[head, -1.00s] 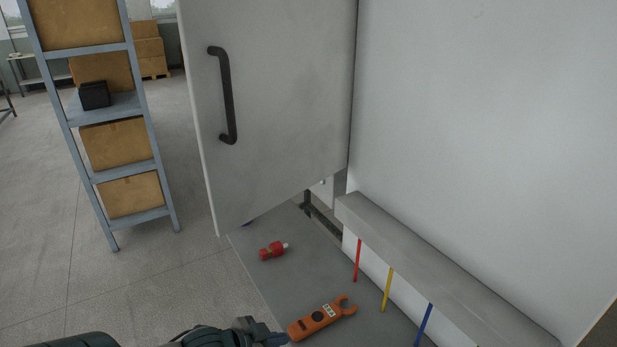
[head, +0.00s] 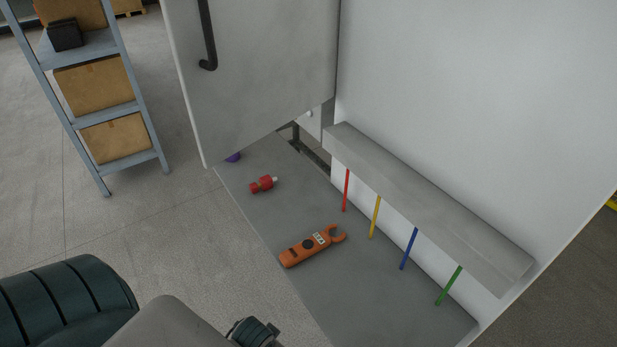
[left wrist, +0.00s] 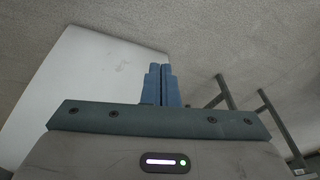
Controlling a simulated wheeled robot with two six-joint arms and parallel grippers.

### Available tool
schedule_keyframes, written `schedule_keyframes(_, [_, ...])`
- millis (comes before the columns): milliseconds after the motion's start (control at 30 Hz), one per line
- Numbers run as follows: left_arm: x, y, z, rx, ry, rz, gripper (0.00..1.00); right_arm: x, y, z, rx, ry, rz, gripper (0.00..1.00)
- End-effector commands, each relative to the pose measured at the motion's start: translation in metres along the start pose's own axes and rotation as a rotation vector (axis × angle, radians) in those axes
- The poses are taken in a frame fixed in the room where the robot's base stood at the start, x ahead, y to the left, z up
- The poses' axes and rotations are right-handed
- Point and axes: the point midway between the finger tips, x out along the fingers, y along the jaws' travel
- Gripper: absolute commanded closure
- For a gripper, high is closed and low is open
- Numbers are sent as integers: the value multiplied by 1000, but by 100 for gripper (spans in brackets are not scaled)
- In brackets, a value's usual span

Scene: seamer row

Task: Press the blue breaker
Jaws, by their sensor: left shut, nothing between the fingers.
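No blue breaker can be made out in either view. In the head view a blue strip (head: 409,249) hangs below a grey ledge (head: 430,195), between a yellow strip (head: 375,217) and a green strip (head: 449,286), with a red strip (head: 346,190) farther back. My left arm enters at the bottom left, and its fingertips are out of that view. In the left wrist view my left gripper (left wrist: 161,84) has its blue fingers together with nothing between them. A pale panel shows behind it. My right gripper is in neither view.
A grey door (head: 265,75) with a dark handle (head: 208,35) stands open. On the grey surface lie an orange clamp tool (head: 310,246), a red bottle-like item (head: 263,185) and a partly hidden purple item (head: 233,157). A shelf rack (head: 75,116) with boxes stands left.

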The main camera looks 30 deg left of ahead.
Motion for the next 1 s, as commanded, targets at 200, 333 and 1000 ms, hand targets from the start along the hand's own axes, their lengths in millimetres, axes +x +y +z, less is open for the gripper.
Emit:
schedule_keyframes(200, [113, 2, 58, -10, -51, 3, 100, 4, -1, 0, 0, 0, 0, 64])
schedule_keyframes(333, [171, 4, 107, -16, -79, 5, 100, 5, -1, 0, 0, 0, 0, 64])
schedule_keyframes(1000, [260, 18, 287, -32, -154, 14, 100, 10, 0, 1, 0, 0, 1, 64])
